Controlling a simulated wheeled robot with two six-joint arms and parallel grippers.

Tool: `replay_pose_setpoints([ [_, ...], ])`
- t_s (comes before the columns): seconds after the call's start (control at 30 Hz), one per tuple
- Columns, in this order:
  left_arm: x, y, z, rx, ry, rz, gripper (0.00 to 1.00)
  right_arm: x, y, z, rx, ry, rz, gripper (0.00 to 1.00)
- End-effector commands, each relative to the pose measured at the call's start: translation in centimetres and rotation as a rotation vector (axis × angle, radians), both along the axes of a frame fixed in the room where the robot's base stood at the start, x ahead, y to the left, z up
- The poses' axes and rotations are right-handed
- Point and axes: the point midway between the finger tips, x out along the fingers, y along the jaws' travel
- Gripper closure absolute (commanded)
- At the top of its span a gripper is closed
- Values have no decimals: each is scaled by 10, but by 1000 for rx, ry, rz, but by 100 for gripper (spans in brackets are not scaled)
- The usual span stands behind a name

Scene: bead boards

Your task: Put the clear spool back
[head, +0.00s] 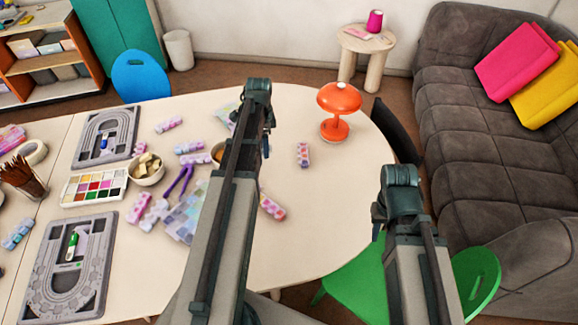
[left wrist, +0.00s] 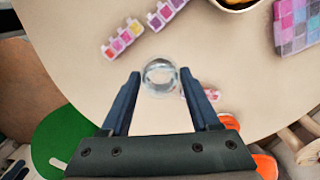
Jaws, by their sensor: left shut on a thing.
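The clear spool (left wrist: 160,77) is a round, see-through ring in the left wrist view. It sits between the two fingertips of my left gripper (left wrist: 160,90), which is shut on it. The table top shows below it.
Pink bead boxes (head: 303,154) (head: 272,206) lie on the table, and an orange lamp (head: 340,110) stands at the right. Grey bead boards (head: 88,245), a paint set (head: 95,187) and a bowl (head: 146,168) are further left. The table's right end has clear room.

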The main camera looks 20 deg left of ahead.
Motion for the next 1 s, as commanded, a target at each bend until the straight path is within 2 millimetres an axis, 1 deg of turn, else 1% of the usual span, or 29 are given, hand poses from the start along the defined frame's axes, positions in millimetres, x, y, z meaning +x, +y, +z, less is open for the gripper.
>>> replay_pose_setpoints([
  [0.17,-15,-18,-43,0,0,-100,98,0,0,-43,0,0,0,68],
  [0.3,-31,-39,-84,0,0,-236,98,0,0,-85,0,0,0,68],
  [0.4,-42,-52,-110,-1,0,-328,98,0,0,-110,0,0,0,68],
  [0.5,-51,-63,-130,-1,0,-410,98,0,0,-130,0,0,0,68],
  [0.6,-58,-72,-145,-1,0,-473,98,0,0,-145,0,0,0,68],
  [0.7,-62,-77,-153,-1,0,-516,98,0,0,-153,0,0,0,68],
  [0.8,-64,-80,-156,-1,0,-539,98,0,0,-156,0,0,-1,68],
  [1.0,-63,-80,-156,-1,0,-548,98,0,0,-156,0,0,0,68],
])
